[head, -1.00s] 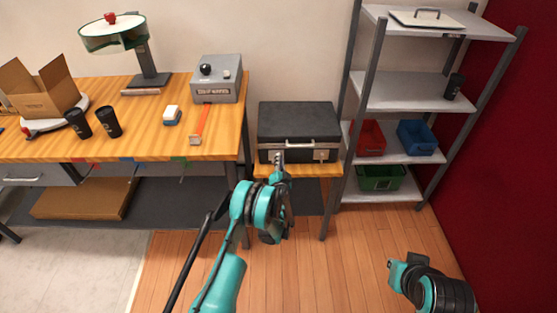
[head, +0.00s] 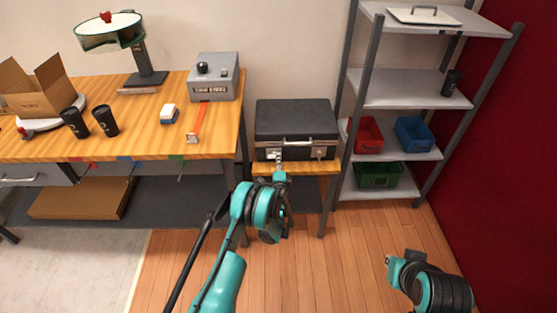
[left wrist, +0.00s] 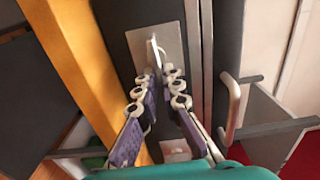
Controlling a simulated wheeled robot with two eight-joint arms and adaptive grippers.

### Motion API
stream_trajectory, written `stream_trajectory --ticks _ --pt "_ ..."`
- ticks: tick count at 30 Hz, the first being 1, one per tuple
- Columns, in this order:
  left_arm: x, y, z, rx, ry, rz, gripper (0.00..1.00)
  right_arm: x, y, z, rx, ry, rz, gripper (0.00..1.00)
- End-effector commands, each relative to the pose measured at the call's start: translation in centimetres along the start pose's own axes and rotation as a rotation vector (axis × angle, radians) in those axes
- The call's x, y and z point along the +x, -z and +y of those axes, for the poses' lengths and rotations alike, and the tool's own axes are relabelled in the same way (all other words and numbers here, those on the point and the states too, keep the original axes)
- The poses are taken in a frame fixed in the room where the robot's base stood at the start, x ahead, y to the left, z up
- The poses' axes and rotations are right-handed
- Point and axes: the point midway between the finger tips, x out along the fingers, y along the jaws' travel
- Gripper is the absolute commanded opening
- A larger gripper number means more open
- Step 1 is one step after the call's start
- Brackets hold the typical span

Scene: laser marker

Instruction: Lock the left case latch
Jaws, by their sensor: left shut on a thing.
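The black case (head: 295,116) stands closed on a small wooden table, with a silver handle on its front. The left case latch (head: 271,154) is a silver plate with a hasp at the front left; it also shows in the left wrist view (left wrist: 153,42). My left gripper (head: 278,162) is in front of this latch. In the left wrist view, its fingertips (left wrist: 160,73) are closed in on the latch's pale loop. The fingers partly hide the latch's lower part. My right gripper (head: 391,262) is low at the right, away from the case, its jaws unclear.
The case handle (left wrist: 233,108) sticks out beside the left fingers. The right latch (head: 320,152) is on the same case front. A long workbench (head: 150,145) stands left, and a metal shelf (head: 405,90) with bins stands close on the right. The floor in front is open.

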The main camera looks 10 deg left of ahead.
Motion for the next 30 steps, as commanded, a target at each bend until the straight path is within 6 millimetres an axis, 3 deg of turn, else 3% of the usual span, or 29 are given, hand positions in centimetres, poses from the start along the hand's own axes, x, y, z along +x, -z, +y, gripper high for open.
stream_trajectory --ticks 18,21,30 --pt "0.05 0.01 0.05 0.042 0.0 0.001 0.0 0.0 0.0 0.0 0.0 0.0 0.0 0.0" --pt "0.05 0.01 0.05 0.041 0.0 0.0 0.28 0.0 0.0 0.0 0.0 0.0 0.0 0.0" --pt "0.02 0.01 -0.03 0.04 0.0 0.0 0.28 0.0 0.0 0.0 0.0 0.0 0.0 0.0"
